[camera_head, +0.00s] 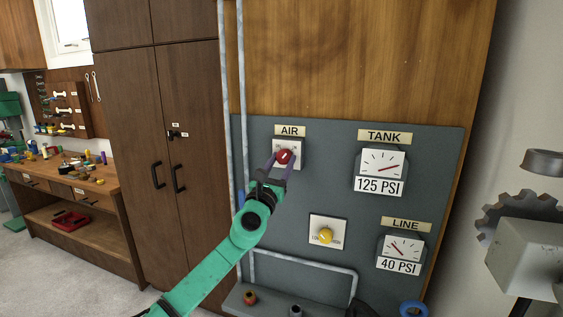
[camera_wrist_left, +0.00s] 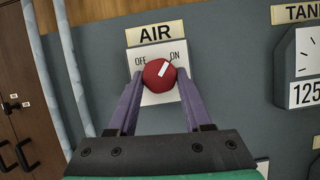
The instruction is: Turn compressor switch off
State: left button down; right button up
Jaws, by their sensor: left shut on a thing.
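The compressor switch is a red round knob (camera_head: 284,156) on a white plate under an AIR label (camera_head: 290,131) on the grey panel. In the left wrist view the red knob (camera_wrist_left: 159,75) has a white mark that points up and right, toward the word ON; OFF is printed at the upper left. My left gripper (camera_head: 280,162) has its purple fingers on either side of the knob and is shut on it. My right gripper is not in view.
A yellow knob (camera_head: 325,236) sits on a lower white plate. The TANK gauge (camera_head: 382,163) reads 125 PSI and the LINE gauge (camera_head: 403,248) reads 40 PSI. Pipes (camera_head: 232,80) run up the panel's left edge. A dark cabinet (camera_head: 180,90) stands to the left.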

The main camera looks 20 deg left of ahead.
pick_arm(q)
jog(key=n+y, duration=0.1)
jog(key=n, duration=0.1)
jog(key=n+y, duration=0.1)
jog(key=n, duration=0.2)
jog(key=shift+d+y+p, duration=0.15)
jog(key=shift+y+p, duration=0.15)
jog(key=shift+y, duration=0.1)
jog(key=n+y, duration=0.1)
jog(key=n, duration=0.3)
jog(key=n+g+y, duration=0.1)
jog(key=n+y, duration=0.1)
jog(key=n, duration=0.1)
jog(key=shift+d+r+n, duration=0.1)
jog(key=shift+d+n, duration=0.1)
jog(key=shift+n, duration=0.2)
jog(key=n+g+y, duration=0.1)
jog(key=n, duration=0.3)
jog(key=shift+d+r+g+y, duration=0.1)
jog(key=shift+g+y, duration=0.3)
jog(key=shift+r+n+g+p, duration=0.15)
jog(key=shift+n+g+p, duration=0.6)
jog(key=shift+n, duration=1.55)
jog(key=shift+y, duration=0.3)
jog(key=shift+c, duration=1.6)
grip_release()
jog(key=shift+s, duration=0.1)
